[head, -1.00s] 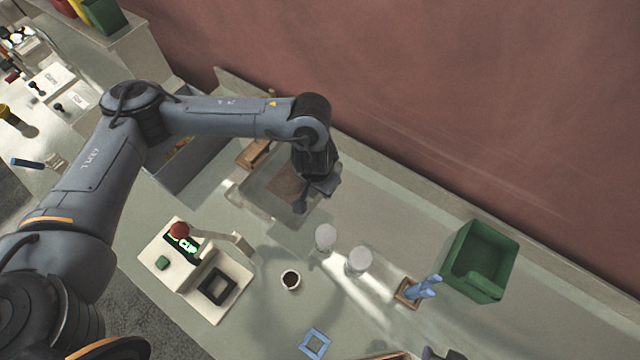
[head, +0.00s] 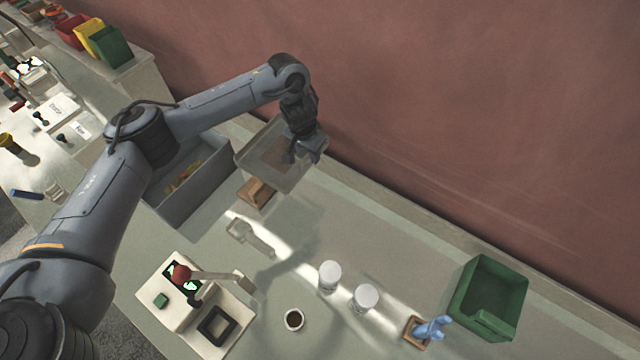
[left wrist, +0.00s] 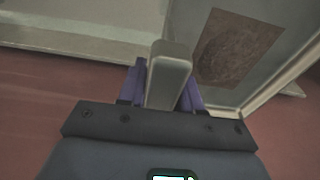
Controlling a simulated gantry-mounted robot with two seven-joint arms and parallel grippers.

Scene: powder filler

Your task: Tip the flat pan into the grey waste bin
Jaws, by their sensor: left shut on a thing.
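The flat pan (head: 284,179) is a pale, see-through tray with a brown patch (head: 274,153) on its floor. My left gripper (head: 302,147) is shut on its grey handle. The handle (left wrist: 168,75) shows between the purple fingers in the left wrist view, with the patch beyond it to the right. The pan appears raised and roughly level; its exact height I cannot tell. The grey waste bin (head: 205,197) stands just left of the pan, with yellowish scraps (head: 184,177) inside. My left forearm hides part of the bin. My right gripper is out of view.
A wooden block (head: 257,192) sits beside the bin, below the pan. The white machine (head: 235,318) with a red knob, a small dark-filled cup (head: 293,320), two white-lidded jars (head: 330,275) and a green bin (head: 490,300) stand farther right. The wall is close behind the pan.

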